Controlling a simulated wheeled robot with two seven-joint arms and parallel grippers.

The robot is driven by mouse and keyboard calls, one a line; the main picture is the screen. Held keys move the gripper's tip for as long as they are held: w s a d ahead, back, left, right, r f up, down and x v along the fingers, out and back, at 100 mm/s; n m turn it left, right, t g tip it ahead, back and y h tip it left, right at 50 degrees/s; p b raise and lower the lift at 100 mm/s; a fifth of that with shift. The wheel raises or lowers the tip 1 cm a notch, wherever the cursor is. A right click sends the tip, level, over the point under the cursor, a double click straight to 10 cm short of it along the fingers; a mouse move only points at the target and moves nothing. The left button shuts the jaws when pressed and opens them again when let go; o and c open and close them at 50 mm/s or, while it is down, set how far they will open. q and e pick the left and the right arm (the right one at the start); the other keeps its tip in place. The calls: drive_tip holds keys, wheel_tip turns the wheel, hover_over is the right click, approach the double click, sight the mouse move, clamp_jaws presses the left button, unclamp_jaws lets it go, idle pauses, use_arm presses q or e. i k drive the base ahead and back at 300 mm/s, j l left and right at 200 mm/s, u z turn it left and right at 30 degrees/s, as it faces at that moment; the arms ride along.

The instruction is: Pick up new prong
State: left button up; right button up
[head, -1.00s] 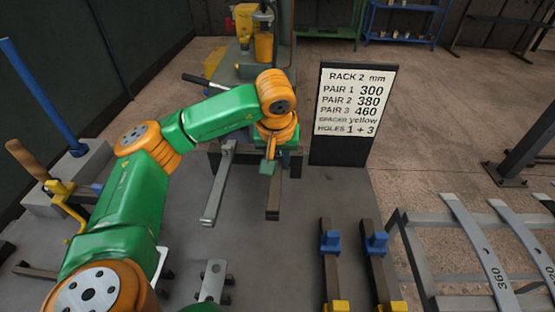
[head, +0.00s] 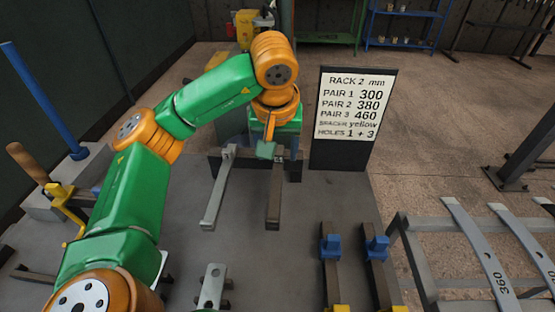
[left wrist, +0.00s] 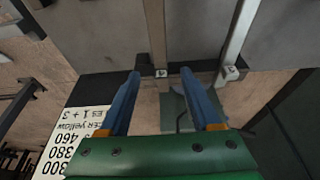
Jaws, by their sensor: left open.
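Two long prongs stick out from a dark crossbar at the far side of the bench. A light grey prong (head: 217,190) is on the left and a dark brown prong (head: 274,198) is on the right. I cannot tell which is the new one. My left gripper (head: 267,150) is near the far end of the dark prong and hides part of it. In the left wrist view its blue fingers (left wrist: 160,72) are apart and empty. The dark prong (left wrist: 155,32) and the light prong (left wrist: 242,35) extend beyond the fingertips. My right gripper is out of view.
A sign (head: 352,115) stands right of the crossbar. Two bars with blue blocks (head: 331,246) lie at the front right. A rack with numbered curved strips (head: 480,250) stands further right. A drilled grey plate (head: 212,286) is at the front. The bench middle is clear.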

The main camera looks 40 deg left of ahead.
sight(209, 223)
drive_tip(key=k+l, duration=1.2)
drive_tip(key=k, duration=0.1)
